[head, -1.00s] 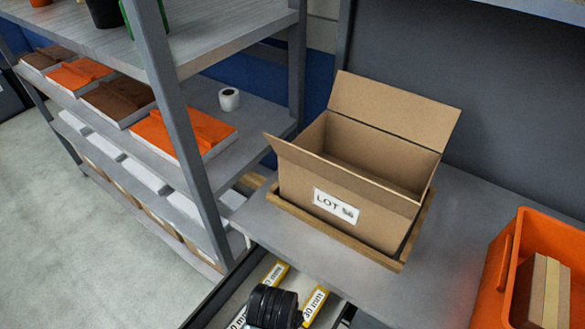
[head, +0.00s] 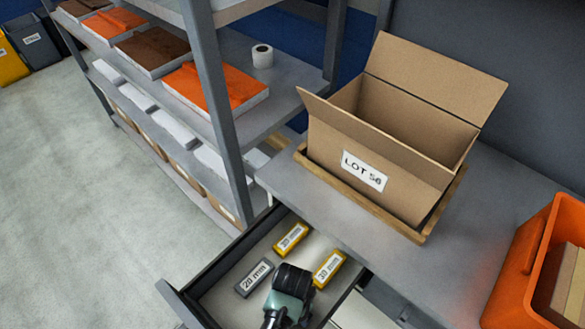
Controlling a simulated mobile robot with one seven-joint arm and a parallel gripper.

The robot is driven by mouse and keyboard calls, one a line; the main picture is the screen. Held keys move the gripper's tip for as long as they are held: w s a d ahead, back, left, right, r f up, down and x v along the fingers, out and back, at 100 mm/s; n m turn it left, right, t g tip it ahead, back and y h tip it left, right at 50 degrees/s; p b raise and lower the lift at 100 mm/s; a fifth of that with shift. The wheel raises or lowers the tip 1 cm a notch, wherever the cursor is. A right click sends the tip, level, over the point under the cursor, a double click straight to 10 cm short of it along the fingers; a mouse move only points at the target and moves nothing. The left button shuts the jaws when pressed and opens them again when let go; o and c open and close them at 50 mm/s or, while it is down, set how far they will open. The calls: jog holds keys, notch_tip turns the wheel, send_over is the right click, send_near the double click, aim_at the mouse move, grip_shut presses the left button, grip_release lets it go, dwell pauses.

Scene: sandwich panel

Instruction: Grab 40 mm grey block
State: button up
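A drawer (head: 183,299) stands open below the counter. In it lie a grey block (head: 254,278) whose label reads like 20 mm, a yellow block (head: 291,238) and another yellow block (head: 329,268); the yellow labels look like 30 mm. No label reading 40 mm can be made out. My gripper (head: 294,279) is over the drawer, right of the grey block and left of the nearer yellow block. It is seen from above and behind, so its fingertips and whatever lies under it are hidden.
An open cardboard box (head: 385,150) labelled LOT 56 stands on a wooden tray (head: 424,236) on the counter (head: 400,262). An orange bin (head: 527,252) holding boards stands at the right. Shelves (head: 225,100) with orange and brown stacks stand behind left.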

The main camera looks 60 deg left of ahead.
jog(key=shift+f, duration=0.1)
jog(key=shift+c, duration=0.2)
grip_shut()
